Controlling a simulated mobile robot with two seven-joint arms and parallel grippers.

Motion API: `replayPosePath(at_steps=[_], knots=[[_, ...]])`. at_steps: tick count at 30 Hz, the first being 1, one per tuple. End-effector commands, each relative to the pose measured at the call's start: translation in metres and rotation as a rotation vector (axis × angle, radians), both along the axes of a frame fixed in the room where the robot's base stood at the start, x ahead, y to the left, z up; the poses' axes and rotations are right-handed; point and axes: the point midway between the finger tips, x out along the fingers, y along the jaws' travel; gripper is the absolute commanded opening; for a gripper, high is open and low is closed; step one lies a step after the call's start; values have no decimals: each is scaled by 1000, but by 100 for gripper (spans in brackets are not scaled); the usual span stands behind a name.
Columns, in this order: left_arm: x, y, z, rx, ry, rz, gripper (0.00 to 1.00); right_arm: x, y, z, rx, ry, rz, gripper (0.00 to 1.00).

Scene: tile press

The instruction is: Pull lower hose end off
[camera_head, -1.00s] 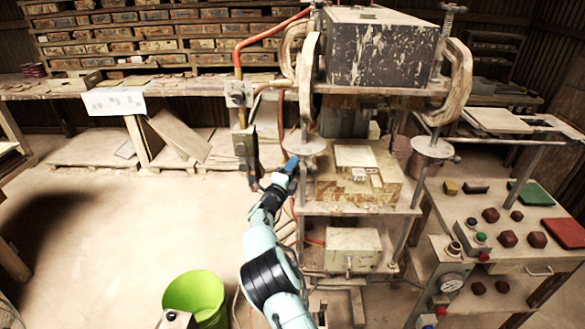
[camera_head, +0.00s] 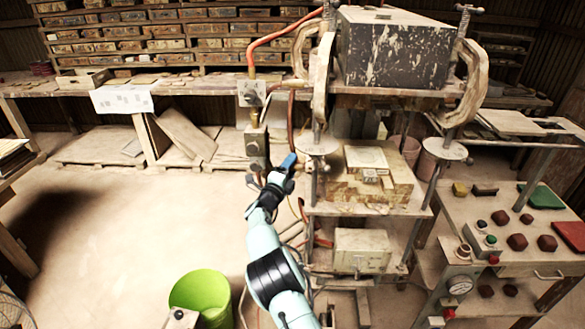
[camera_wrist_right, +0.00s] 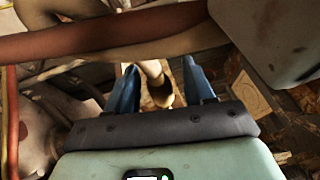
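My right gripper (camera_head: 288,162) is in front of the press's left side, just left of the round plate on its left post. In the right wrist view its two blue fingers (camera_wrist_right: 160,88) stand apart. A pale tube with a brownish end (camera_wrist_right: 162,94) shows in the gap between them; I see no finger closed on it. A red-brown hose (camera_wrist_right: 95,45) crosses above the fingers. In the head view a dark red hose (camera_head: 290,118) hangs from the valve block (camera_head: 251,93) towards my gripper. Its lower end is hidden there. My left gripper is not in view.
The press (camera_head: 393,50) stands to the right, with a control panel (camera_head: 505,235) further right. A green bucket (camera_head: 200,292) stands on the floor at the lower left. A grey box (camera_head: 256,145) sits below the valve block.

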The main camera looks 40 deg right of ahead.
Motion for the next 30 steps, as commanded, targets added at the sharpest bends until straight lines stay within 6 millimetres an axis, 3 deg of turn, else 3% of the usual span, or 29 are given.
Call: replayPosePath(at_steps=[8,18,24,30], knots=[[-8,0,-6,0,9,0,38,-6,5,-5,1,2,-4,53],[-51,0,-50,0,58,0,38,-36,67,-22,3,4,0,53],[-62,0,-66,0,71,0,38,-51,100,-25,2,3,1,53],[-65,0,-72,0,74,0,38,-59,116,-26,-1,2,0,53]])
